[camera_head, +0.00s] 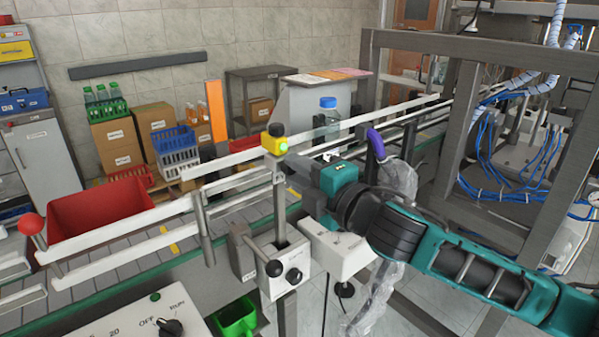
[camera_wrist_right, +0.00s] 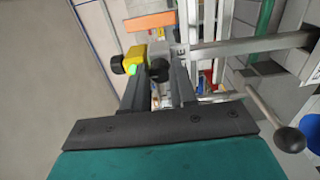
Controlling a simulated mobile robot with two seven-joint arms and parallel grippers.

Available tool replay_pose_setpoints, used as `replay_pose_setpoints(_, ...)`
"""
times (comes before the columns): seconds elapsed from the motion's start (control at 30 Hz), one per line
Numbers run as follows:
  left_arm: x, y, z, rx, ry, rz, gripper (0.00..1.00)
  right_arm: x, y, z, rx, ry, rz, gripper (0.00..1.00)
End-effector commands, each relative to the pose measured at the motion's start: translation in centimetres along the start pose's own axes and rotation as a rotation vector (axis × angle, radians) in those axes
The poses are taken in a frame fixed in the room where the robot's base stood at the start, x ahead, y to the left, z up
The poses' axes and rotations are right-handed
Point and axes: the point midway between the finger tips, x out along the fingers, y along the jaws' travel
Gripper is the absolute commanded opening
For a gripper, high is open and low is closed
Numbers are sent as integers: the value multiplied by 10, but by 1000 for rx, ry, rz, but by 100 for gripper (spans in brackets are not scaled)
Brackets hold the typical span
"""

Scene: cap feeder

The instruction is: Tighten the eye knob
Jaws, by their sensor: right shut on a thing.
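The yellow eye sensor (camera_head: 274,145) with a lit green spot and a black cap stands on top of a metal post beside the conveyor rail. In the right wrist view the yellow sensor (camera_wrist_right: 134,56) is by the left fingertip. My right gripper (camera_head: 297,163) reaches in from the right, close to the sensor. In the wrist view my right gripper (camera_wrist_right: 158,72) has its two dark fingers on either side of the round black eye knob (camera_wrist_right: 158,69) and is shut on it. In the head view the gripper hides this knob. My left gripper does not show.
The post rises from a grey control box (camera_head: 285,268) with a black-ball lever (camera_head: 272,268); the ball also shows in the wrist view (camera_wrist_right: 289,140). Conveyor rails (camera_head: 120,220) run close by. A red bin (camera_head: 105,208) and a blue-capped bottle (camera_head: 327,115) are near the line.

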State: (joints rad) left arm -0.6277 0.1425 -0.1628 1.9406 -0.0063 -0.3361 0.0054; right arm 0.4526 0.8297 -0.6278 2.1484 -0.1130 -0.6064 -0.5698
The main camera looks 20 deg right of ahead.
Motion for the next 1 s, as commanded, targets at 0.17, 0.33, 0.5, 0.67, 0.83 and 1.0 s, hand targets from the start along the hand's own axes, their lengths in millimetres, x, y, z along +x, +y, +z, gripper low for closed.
replay_pose_setpoints(0.17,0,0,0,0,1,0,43,0,1,0,-7,0,2,0)
replay_pose_setpoints(0.33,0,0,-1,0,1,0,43,0,1,0,-6,0,2,0)
replay_pose_setpoints(0.5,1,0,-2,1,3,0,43,0,1,0,-5,0,2,41)
replay_pose_setpoints(0.67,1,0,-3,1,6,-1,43,0,0,0,-4,0,1,53)
replay_pose_setpoints(0.83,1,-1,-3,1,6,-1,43,0,0,0,-4,0,1,53)
replay_pose_setpoints(1.0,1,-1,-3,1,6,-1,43,0,0,2,-4,0,0,53)
